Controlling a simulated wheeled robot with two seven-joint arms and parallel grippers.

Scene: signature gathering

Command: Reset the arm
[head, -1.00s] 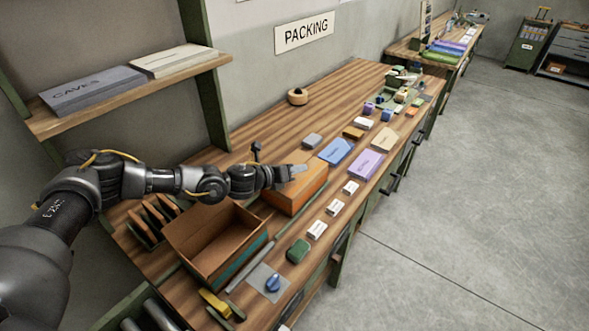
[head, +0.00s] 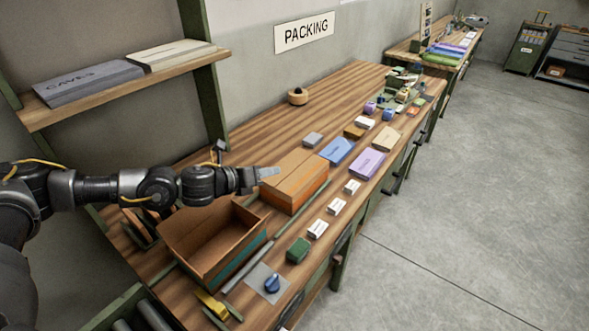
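My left arm comes in from the left in the head view, roughly level over the near part of the workbench (head: 275,122). My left gripper (head: 268,174) points right, with its light grey tip at the left end of the closed orange-brown box (head: 302,184). I cannot tell whether it touches the box or hangs above it. The fingers are seen edge-on, so their gap is not clear, and no held object shows. An open cardboard box (head: 221,262) stands below and left of the gripper. My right gripper is out of view.
A shelf (head: 120,95) with two flat boxes is at upper left. A blue box (head: 337,150), a purple box (head: 366,163), small white boxes (head: 318,229) and a green block (head: 298,250) lie on the bench. A blue knob-like item (head: 272,283) is near the front. Open floor lies right.

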